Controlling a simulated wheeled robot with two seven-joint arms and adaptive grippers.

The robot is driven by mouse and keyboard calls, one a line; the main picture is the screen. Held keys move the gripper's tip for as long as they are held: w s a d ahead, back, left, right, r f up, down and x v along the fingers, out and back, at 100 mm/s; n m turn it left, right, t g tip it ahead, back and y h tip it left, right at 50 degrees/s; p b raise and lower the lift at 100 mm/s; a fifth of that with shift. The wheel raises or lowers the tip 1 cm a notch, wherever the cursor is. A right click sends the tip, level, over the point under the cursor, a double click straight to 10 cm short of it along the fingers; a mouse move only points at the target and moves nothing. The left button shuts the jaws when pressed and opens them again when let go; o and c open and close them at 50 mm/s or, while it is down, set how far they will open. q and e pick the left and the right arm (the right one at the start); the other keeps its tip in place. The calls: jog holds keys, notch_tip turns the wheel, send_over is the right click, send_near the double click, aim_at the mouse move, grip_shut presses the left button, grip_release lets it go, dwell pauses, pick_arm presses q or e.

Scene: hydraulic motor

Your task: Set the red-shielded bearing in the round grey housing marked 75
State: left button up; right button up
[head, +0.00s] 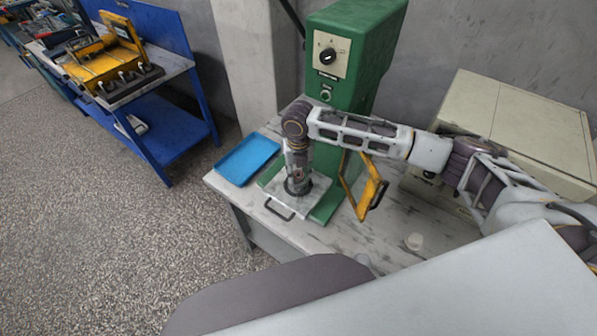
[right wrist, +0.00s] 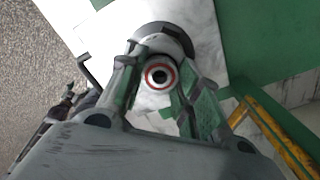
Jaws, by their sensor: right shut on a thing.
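My right gripper (head: 298,174) points down over the press table. In the right wrist view its fingers (right wrist: 160,82) are shut on the red-shielded bearing (right wrist: 160,64), which shows a red ring around a dark bore. The round grey housing (right wrist: 165,31) stands on a white marble-like plate, partly hidden behind the bearing and fingers. In the head view the housing (head: 297,190) is right below the gripper. I cannot tell whether the bearing touches it, and the mark 75 is not legible. My left gripper is not in view.
A green press (head: 345,90) rises behind the white plate (head: 314,198), which has a dark handle (head: 279,210). A yellow guard frame (head: 369,192) stands close on the right. A blue tray (head: 246,159) lies left; a small white cup (head: 414,241) stands front right.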

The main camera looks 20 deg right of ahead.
aim_at(298, 175)
jog(key=shift+s+f, duration=0.25)
jog(key=shift+f, duration=0.25)
jog(key=o, duration=1)
jog(key=shift+s+f, duration=0.1)
jog(key=shift+f, duration=0.05)
jog(key=shift+c, duration=0.2)
jog(key=shift+o, duration=0.5)
jog(key=shift+f, duration=0.1)
jog(key=shift+w, duration=0.2)
jog(key=shift+r, duration=0.3)
jog(key=shift+w+r, duration=0.1)
jog(key=shift+r, duration=0.45)
notch_tip(298, 175, up, 12)
jog(key=b, duration=0.1)
